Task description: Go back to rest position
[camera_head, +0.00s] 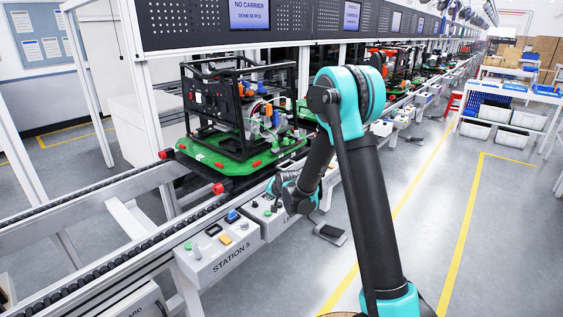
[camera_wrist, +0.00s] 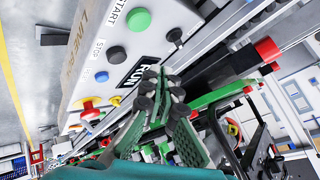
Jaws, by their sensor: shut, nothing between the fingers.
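My gripper (camera_head: 277,188) is in front of the conveyor, above a grey control box (camera_head: 266,218) beside the STATION 5 box (camera_head: 218,256). In the wrist view my gripper (camera_wrist: 160,82) has its green-padded fingers together with nothing between them. A control panel (camera_wrist: 82,32) lies close by there, with a green START button (camera_wrist: 138,19), a black STOP button (camera_wrist: 115,53), a blue button (camera_wrist: 101,76) and a red knob on yellow (camera_wrist: 90,109). The fingers overlap the panel edge near the RUN label (camera_wrist: 137,71). I cannot tell whether they touch it. My arm is bent, elbow raised.
A green pallet (camera_head: 233,152) carries a black-framed machine (camera_head: 205,100) on the conveyor behind my gripper. The conveyor rail (camera_head: 120,252) runs along the left. A screen (camera_head: 250,14) reads NO CARRIER. Grey floor (camera_head: 505,230) is open at right, with bins (camera_head: 496,113) farther back.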

